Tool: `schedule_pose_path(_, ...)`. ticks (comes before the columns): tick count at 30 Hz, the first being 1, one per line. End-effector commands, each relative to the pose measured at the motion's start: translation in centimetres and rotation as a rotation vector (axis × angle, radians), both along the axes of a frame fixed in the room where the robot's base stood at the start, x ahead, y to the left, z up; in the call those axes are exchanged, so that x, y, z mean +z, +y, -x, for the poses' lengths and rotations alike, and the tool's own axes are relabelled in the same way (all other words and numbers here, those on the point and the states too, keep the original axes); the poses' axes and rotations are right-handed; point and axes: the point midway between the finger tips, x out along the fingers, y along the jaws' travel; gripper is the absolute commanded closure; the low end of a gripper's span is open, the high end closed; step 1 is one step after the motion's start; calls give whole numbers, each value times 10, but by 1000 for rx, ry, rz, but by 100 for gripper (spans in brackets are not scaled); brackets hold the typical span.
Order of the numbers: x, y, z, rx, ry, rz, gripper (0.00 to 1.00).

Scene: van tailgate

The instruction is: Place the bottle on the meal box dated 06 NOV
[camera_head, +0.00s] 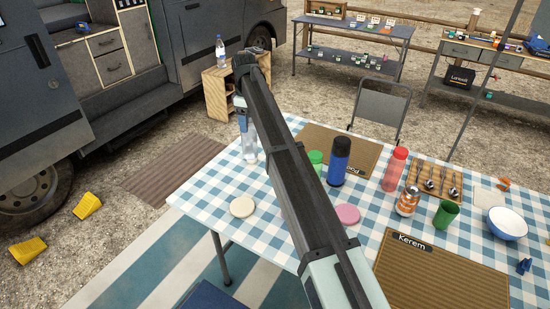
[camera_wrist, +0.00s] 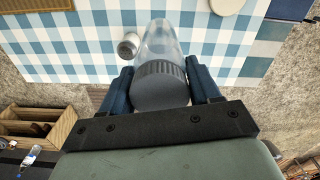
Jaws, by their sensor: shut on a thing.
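My gripper (camera_head: 241,112) is at the far left corner of the checked table. It is shut on a clear bottle (camera_head: 250,150). In the wrist view the bottle's ribbed grey cap (camera_wrist: 160,76) sits between my gripper's two blue fingers (camera_wrist: 163,90), and its clear body points away over the cloth. I cannot tell whether its base touches the table. Other bottles show: a blue one with a black cap (camera_head: 339,160), a red one (camera_head: 395,168) and a water bottle (camera_head: 220,50). I cannot make out a meal box or a 06 NOV date in either view.
The checked table (camera_head: 205,185) holds a cream disc (camera_head: 242,207), a pink disc (camera_head: 347,214), a green cup (camera_head: 446,214), a white bowl (camera_head: 507,224) and a Kerem mat (camera_head: 440,280). A wooden crate (camera_head: 215,95) stands by the van. My arm hides the table's middle.

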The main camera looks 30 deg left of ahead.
Motion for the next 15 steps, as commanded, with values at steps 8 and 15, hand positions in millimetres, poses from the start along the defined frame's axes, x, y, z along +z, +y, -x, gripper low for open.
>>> schedule_pose_path(8,28,-81,-71,-114,-21,-20,100)
schedule_pose_path(15,46,-124,-89,-118,-22,-20,100)
